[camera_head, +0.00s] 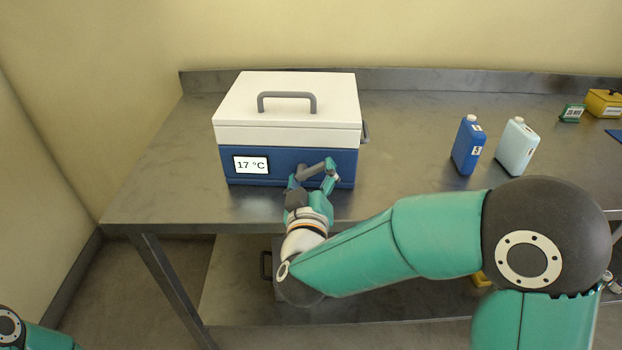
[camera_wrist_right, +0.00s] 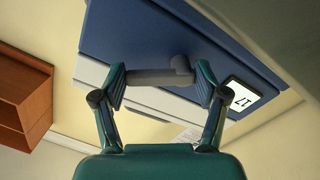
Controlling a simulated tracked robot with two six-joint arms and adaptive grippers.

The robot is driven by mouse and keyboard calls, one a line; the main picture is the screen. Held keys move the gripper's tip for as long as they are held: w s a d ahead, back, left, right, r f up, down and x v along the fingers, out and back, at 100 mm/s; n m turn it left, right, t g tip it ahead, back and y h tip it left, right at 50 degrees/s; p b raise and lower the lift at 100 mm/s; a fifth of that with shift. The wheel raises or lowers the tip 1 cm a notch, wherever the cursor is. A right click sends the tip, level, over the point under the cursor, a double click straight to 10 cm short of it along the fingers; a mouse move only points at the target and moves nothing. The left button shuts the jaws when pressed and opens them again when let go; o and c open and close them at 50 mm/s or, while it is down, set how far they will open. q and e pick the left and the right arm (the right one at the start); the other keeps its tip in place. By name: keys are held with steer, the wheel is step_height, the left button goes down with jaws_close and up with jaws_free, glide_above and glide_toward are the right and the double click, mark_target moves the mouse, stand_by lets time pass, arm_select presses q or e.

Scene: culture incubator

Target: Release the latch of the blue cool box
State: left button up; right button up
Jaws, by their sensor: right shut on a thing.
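The blue cool box (camera_head: 262,168) stands on the steel table with its white lid (camera_head: 240,102) down and a grey carry handle on top. Its blue front has a display reading 17 °C. The grey latch (camera_head: 312,170) is on the right part of the front. My right gripper (camera_head: 313,176) is shut on the latch from the front. In the right wrist view, the latch (camera_wrist_right: 158,76) lies between the two fingers of the gripper (camera_wrist_right: 160,80), against the blue wall. Whether the latch is released cannot be told. My left gripper is out of view.
A blue bottle (camera_head: 468,146) and a pale bottle (camera_head: 516,147) stand right of the box. A small green item (camera_head: 572,113) and a yellow box (camera_head: 604,103) are at the far right. The table left of the box is clear.

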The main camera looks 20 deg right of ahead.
steer(key=m+b, duration=0.1)
steer(key=f+m+b, duration=0.1)
steer(key=m+b, duration=0.1)
steer(key=shift+s+f+m+b, duration=0.1)
steer(key=shift+f+m+b, duration=0.1)
steer(key=shift+m+b, duration=0.1)
steer(key=shift+d+f+m+b, duration=0.1)
steer(key=shift+f+m+b, duration=0.05)
steer(key=shift+m+b, duration=1.1)
steer(key=shift+m, duration=0.25)
steer(key=o, duration=1.2)
steer(key=shift+c, duration=0.2)
steer(key=v, duration=1.2)
